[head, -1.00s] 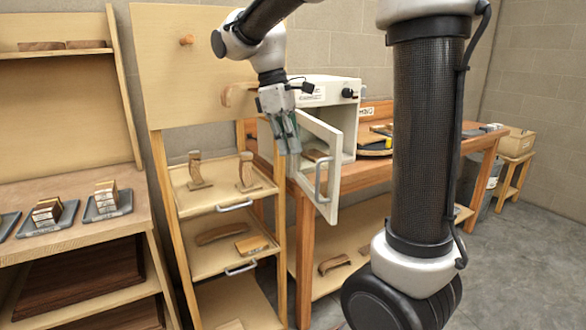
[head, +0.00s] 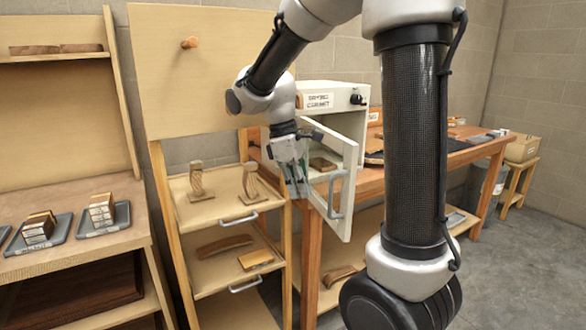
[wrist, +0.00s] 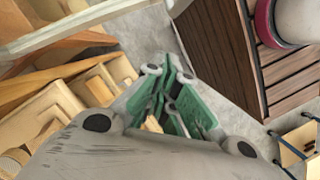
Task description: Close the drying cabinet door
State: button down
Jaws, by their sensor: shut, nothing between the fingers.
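The drying cabinet (head: 318,88) is a cream box with a label and a dark knob, standing on the wooden bench. Its door (head: 349,206) stands wide open, swung out toward me, with a grey bar handle (head: 330,196) near its free edge. A wooden block (head: 322,164) shows at the door's panel, apparently inside the cabinet. My gripper (head: 298,190) points down just left of the door and handle. Its green-padded fingers are together and empty; they also show in the wrist view (wrist: 175,100). I cannot tell whether they touch the door.
A wooden shelf rack (head: 205,208) with carved pieces stands close left of my gripper. A workbench (head: 60,215) with trays of blocks is farther left. The bench (head: 420,165) runs on to the right. Open floor (head: 525,240) lies at the right.

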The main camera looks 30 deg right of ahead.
jog(key=s+d, duration=0.2)
jog(key=shift+s+d+r, duration=0.15)
jog(key=shift+s+d, duration=0.15)
jog(key=shift+d, duration=0.05)
